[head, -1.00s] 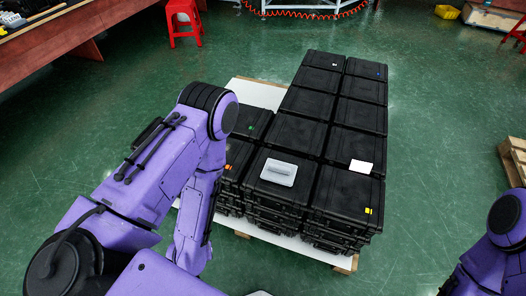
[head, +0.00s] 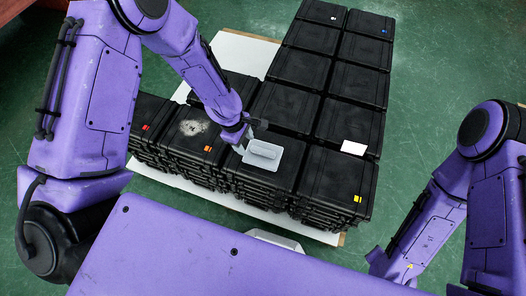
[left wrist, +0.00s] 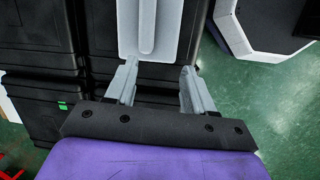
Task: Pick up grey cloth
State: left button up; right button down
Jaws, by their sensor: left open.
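The only thing that fits the grey cloth (head: 265,151) is a flat light grey piece with a raised ridge, on a black case at the front of the stack. In the left wrist view the grey piece (left wrist: 129,28) lies just beyond the fingertips, roughly between their lines. My left gripper (head: 246,139) is at the piece's left back edge in the head view. In the left wrist view my left gripper (left wrist: 160,72) is open, with nothing between its fingers. My right arm is at the right; its fingers are not visible.
Stacked black cases (head: 293,89) stand on a white-topped pallet (head: 240,52). A white card (head: 353,148) lies on a case to the right. A whitish patch (head: 194,127) marks a case to the left. Green floor (head: 430,60) is open to the right.

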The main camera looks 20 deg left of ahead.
aim_at(263, 150)
pick_arm(q)
notch_tip(263, 150, up, 4)
jog(key=w+d+f+n+h, duration=0.1)
jog(key=w+d, duration=0.1)
jog(key=w, duration=0.1)
jog(key=shift+g, duration=0.3)
jog(key=x, duration=0.9)
jog(key=shift+s+d+f+b, duration=0.2)
jog(key=shift+f+b, duration=0.1)
jog(key=shift+b, duration=0.1)
jog(key=shift+f, duration=0.25)
grip_shut()
